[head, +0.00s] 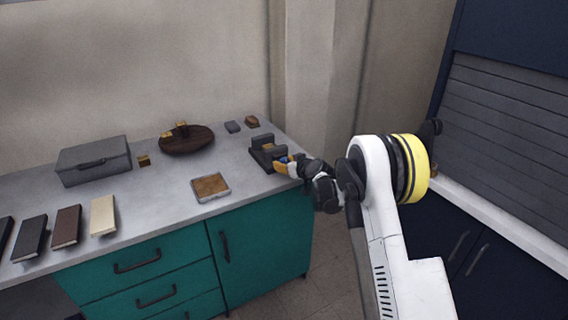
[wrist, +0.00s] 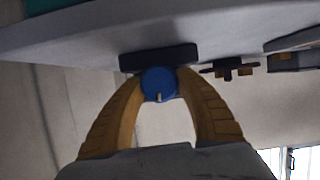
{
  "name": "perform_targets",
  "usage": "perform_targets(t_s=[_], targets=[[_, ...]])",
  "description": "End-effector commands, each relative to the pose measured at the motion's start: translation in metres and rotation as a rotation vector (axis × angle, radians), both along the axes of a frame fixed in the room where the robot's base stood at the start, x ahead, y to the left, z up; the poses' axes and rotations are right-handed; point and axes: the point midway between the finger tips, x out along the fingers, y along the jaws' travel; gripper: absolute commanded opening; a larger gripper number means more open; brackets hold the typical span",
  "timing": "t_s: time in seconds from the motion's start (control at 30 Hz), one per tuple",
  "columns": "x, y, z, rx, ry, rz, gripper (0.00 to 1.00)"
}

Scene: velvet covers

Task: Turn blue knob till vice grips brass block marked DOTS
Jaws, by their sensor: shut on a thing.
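The blue knob (wrist: 159,84) sits on the near end of the dark vice in the wrist view, with a small pale mark at its rim. The vice (head: 264,152) stands at the right end of the grey worktop in the head view. A brass-coloured block (head: 268,147) shows between its jaws; no marking on it can be read. My gripper (wrist: 157,88) has its two tan fingers on either side of the knob and is shut on it. In the head view my gripper (head: 287,168) reaches the vice from the right and hides most of the knob.
A round dark wooden tray (head: 187,147) with brass pieces, a grey case (head: 93,161) and a small brown-topped tray (head: 210,187) are on the worktop (head: 165,205). Several books lie at the left. Two small blocks lie behind the vice. A teal cabinet (head: 262,240) is below.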

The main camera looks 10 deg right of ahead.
Motion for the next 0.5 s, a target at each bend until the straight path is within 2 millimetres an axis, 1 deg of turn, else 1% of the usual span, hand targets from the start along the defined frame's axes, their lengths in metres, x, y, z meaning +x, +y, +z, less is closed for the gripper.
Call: perform_targets(t_s=[0.5], targets=[[0.0008,-0.0029,-0.001,0.433,0.14,-0.001,0.1]])
